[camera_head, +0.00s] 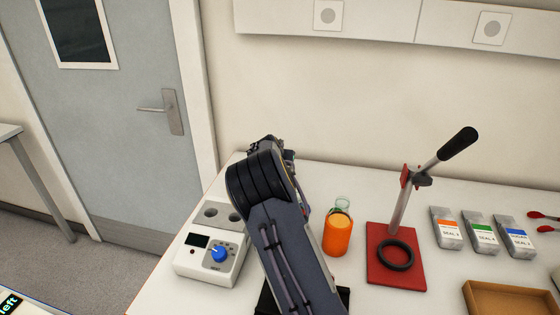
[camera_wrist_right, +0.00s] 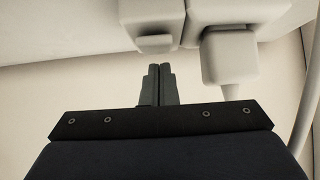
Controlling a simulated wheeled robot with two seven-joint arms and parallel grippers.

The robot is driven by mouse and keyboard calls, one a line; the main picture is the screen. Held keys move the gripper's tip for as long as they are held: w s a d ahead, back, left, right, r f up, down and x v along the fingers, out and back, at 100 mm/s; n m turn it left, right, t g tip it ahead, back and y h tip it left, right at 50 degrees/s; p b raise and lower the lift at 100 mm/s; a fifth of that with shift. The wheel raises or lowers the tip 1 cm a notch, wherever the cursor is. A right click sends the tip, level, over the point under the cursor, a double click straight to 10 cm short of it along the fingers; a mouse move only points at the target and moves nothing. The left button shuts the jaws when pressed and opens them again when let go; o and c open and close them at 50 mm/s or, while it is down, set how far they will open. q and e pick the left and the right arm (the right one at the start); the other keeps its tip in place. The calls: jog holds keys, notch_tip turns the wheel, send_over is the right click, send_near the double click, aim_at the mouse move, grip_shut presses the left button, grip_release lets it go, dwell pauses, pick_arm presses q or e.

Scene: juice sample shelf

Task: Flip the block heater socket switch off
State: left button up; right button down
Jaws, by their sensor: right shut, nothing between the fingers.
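The block heater (camera_head: 190,271), white with a dark display and a blue knob, stands on the bench left of my right arm in the head view. In the right wrist view, a pale socket (camera_wrist_right: 155,15) has a small protruding switch (camera_wrist_right: 155,43). A pale plug (camera_wrist_right: 224,60) with a cable sits to its right. My right gripper (camera_wrist_right: 160,70) is shut and empty, its tips pointing at the switch just below it in the picture. I cannot tell whether they touch. In the head view, my arm hides the socket and the fingers. My left gripper is not in view.
Right of my arm stand an orange juice bottle (camera_head: 338,234), a red-based press with a lever (camera_head: 383,270), several seal packets (camera_head: 447,232) and a brown tray (camera_head: 510,298). The wall rises behind the bench. A grey door (camera_head: 130,150) is at the left.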

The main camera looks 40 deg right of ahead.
jog(key=shift+a, duration=0.1)
jog(key=b+v, duration=0.1)
jog(key=v, duration=0.6)
jog(key=shift+s+a+r+b, duration=0.15)
jog(key=shift+s+r+b, duration=0.05)
jog(key=shift+s+b, duration=0.1)
dwell(0.3)
